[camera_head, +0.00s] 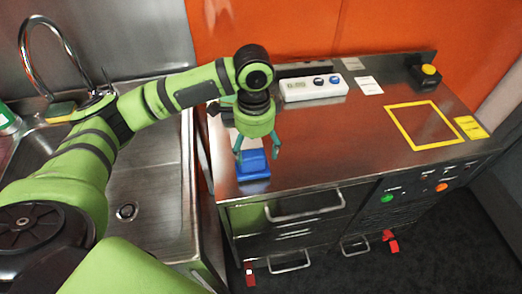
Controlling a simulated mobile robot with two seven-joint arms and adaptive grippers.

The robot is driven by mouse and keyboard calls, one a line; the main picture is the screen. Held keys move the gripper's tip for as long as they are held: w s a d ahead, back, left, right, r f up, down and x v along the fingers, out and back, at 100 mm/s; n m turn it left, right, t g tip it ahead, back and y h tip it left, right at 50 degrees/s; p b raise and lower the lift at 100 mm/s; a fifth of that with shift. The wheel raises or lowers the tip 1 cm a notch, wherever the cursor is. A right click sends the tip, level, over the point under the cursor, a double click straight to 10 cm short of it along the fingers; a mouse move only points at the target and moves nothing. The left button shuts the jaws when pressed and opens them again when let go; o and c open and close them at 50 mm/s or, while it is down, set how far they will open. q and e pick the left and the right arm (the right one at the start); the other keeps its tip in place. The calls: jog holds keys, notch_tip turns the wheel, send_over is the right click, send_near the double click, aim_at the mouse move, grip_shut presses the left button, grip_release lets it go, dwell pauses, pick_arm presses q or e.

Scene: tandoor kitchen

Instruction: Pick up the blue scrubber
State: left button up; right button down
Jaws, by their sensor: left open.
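The blue scrubber (252,168) lies on the steel counter near its front left edge. My left gripper (257,154) is above it, pointing down, with its teal fingers apart. One finger is on each side of the scrubber's far part in the picture. I cannot tell whether the fingers touch it. The gripper body hides what lies just behind the scrubber. My right gripper is not in view.
A sink (150,165) with a curved tap (50,45) is at left, beyond a gap. On the counter (335,140) are a white control box (313,88), a yellow square outline (425,146) and a yellow button (429,70). The counter's middle is clear.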

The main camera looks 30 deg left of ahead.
aim_at(251, 158)
pick_arm(q)
jog(key=f, duration=0.1)
jog(key=f+p, duration=0.1)
jog(key=s+f, duration=0.1)
jog(key=shift+s+a+f, duration=0.1)
jog(key=shift+a+f, duration=0.2)
jog(key=shift+a, duration=0.05)
notch_tip(251, 158, down, 2)
jog(key=shift+f+p, duration=0.2)
jog(key=shift+p, duration=0.2)
jog(key=shift+w+f, duration=0.25)
jog(key=c, duration=1.3)
jog(key=shift+c, duration=0.2)
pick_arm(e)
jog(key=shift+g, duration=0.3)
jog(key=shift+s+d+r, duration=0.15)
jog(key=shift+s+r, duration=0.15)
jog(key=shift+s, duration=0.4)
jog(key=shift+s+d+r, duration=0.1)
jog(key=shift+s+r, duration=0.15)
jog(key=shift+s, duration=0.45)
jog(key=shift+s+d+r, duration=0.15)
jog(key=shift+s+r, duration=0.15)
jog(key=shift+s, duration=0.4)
